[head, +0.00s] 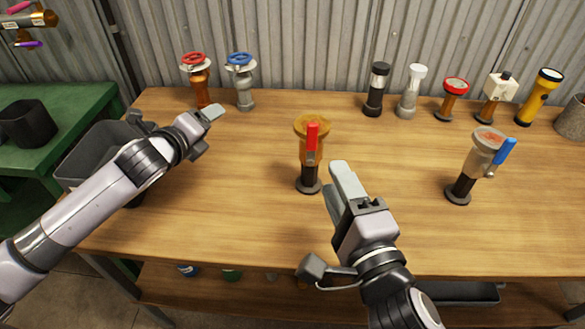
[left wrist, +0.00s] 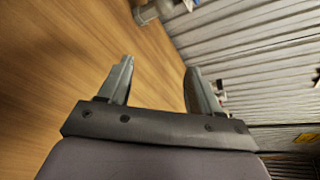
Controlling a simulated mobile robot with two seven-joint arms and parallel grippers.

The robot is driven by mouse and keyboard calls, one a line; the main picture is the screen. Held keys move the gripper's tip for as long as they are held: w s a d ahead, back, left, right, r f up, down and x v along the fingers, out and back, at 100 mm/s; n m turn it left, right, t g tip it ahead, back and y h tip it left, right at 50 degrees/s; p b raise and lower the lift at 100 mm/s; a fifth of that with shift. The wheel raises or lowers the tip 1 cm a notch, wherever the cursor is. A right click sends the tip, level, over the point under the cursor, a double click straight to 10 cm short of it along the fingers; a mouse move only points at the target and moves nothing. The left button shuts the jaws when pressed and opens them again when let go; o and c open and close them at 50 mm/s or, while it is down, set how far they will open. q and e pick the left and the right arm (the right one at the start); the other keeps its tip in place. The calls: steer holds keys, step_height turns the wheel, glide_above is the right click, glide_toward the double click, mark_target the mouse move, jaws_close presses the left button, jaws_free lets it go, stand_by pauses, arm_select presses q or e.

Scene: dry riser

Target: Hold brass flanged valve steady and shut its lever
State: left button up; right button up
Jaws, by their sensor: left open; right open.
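The brass flanged valve (head: 312,140) stands upright on a dark base near the middle of the bench in the head view. Its red lever (head: 311,137) runs vertically along the front of its body. My right gripper (head: 343,180) is open and empty, just to the right of the valve and nearer to me, apart from it. My left gripper (head: 210,130) is open and empty over the left part of the bench, well left of the valve. The left wrist view shows its two fingers apart (left wrist: 157,85) with nothing between them.
A grey valve with a blue lever (head: 482,155) stands at the right. Red-wheel (head: 197,80) and blue-wheel (head: 241,80) valves stand at the back left. Several fittings and a yellow torch (head: 540,96) line the back right. A grey bin (head: 85,158) sits at the left edge. The bench (head: 400,235) is clear between.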

mark_target(305, 172)
arm_select(q)
steer(key=s+d+f+m, duration=0.1)
steer(key=s+d+m, duration=0.1)
steer(key=d, duration=0.2)
steer(key=s+d+f+m+g+h, duration=0.1)
steer(key=s+d+f+m, duration=0.1)
steer(key=d, duration=0.2)
steer(key=s+d+f+m+h, duration=0.1)
steer(key=s+d+f+m, duration=0.1)
steer(key=d+m, duration=0.1)
steer(key=shift+s+d+f+g, duration=0.2)
steer(key=shift+s+d+g, duration=0.1)
steer(key=shift+d, duration=0.25)
steer(key=s+d+m, duration=0.1)
steer(key=d+m, duration=0.1)
steer(key=s+d+m+h, duration=0.1)
steer(key=d, duration=0.1)
steer(key=s+d+f+m, duration=0.1)
steer(key=d+m, duration=0.1)
steer(key=shift+d+m+g, duration=0.25)
steer(key=shift+m+g, duration=0.05)
steer(key=shift+w+d+r+m+h, duration=0.1)
steer(key=shift+w+d+m+h, duration=0.25)
steer(key=shift+w+m, duration=0.3)
steer(key=shift+x, duration=3.4)
